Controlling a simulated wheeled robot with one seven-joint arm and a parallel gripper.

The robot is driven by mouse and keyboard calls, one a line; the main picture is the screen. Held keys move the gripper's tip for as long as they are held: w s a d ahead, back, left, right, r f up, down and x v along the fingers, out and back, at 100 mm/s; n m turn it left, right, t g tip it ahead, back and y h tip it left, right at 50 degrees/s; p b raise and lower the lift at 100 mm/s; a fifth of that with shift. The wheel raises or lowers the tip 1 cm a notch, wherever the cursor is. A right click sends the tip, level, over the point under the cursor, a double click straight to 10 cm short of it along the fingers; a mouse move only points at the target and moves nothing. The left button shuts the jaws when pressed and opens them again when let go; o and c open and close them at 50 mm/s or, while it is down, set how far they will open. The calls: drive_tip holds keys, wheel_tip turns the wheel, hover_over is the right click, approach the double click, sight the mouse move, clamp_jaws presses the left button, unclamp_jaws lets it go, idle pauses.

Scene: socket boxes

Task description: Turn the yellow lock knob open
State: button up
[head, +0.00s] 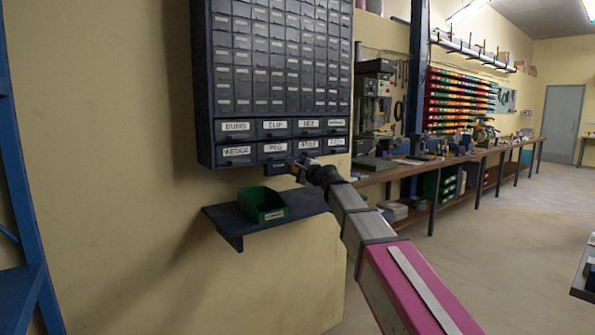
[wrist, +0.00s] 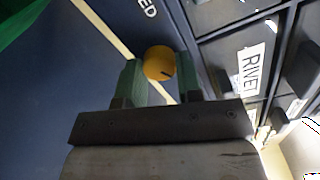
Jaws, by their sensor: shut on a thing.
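The yellow lock knob (wrist: 160,62) is round, with a short dark mark on its face. In the wrist view it sits between the two green fingers of my gripper (wrist: 158,72), which is shut on it. In the head view my gripper (head: 302,169) reaches the bottom edge of the dark drawer cabinet (head: 203,90), below the labelled lower drawers. The knob is too small there to make out clearly. The mark's open or locked meaning cannot be told.
A green bin (head: 262,205) stands on a dark wall shelf (head: 226,222) below the cabinet. A blue upright post (head: 20,190) is at the far left. A workbench (head: 470,158) runs along the wall at right, with open floor before it.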

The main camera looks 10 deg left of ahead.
idle(0.4)
drive_tip(key=o, duration=0.9)
drive_tip(key=shift+o, duration=0.2)
drive_tip(key=v, duration=1)
drive_tip(key=shift+s+d, duration=0.25)
drive_tip(key=shift+d, duration=0.05)
drive_tip(key=shift+f, duration=0.1)
